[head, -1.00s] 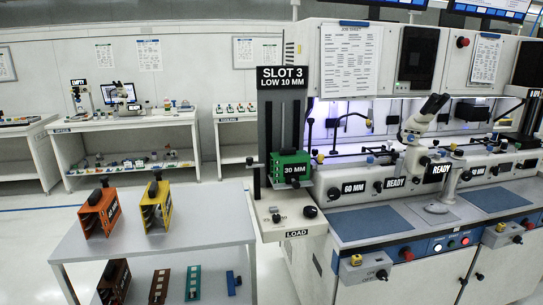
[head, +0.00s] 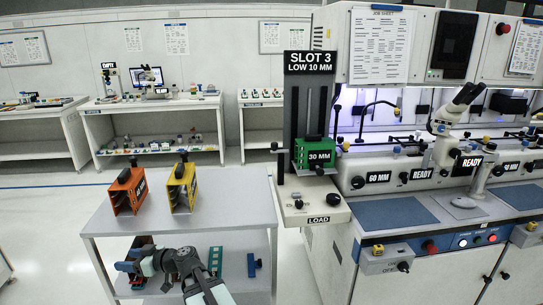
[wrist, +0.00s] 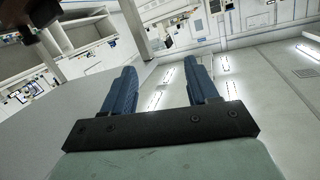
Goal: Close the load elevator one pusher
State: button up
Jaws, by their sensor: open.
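The load elevator (head: 292,115) stands at the left end of the machine under a "SLOT 3 LOW 10 MM" sign. A green "30 MM" magazine (head: 318,154) sits on it, above the ledge marked LOAD. A dark upright post with a black knob (head: 276,147) stands at its left; I cannot tell whether this is the pusher. My gripper (head: 126,267) is low at the left, in front of the cart's lower shelf and well apart from the elevator. In the wrist view its two blue fingers (wrist: 160,88) are apart with nothing between them.
An orange magazine (head: 126,192) and a yellow magazine (head: 182,188) stand on the cart top (head: 240,215). My arm partly hides the lower shelf's contents; a green strip (head: 215,261) and a blue piece (head: 254,265) show there. Open floor lies left of the cart.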

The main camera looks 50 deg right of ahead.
jog(key=s+d+r+n+t, duration=0.1)
jog(key=d+r+n+t, duration=0.15)
jog(key=d+r, duration=1.7)
jog(key=m+g+h, duration=0.3)
jog(key=m+h, duration=0.5)
jog(key=h, duration=0.1)
send_near(276, 144)
jog(key=shift+x, duration=5.7)
jog(key=shift+d, duration=0.1)
jog(key=shift+c, duration=0.2)
grip_shut()
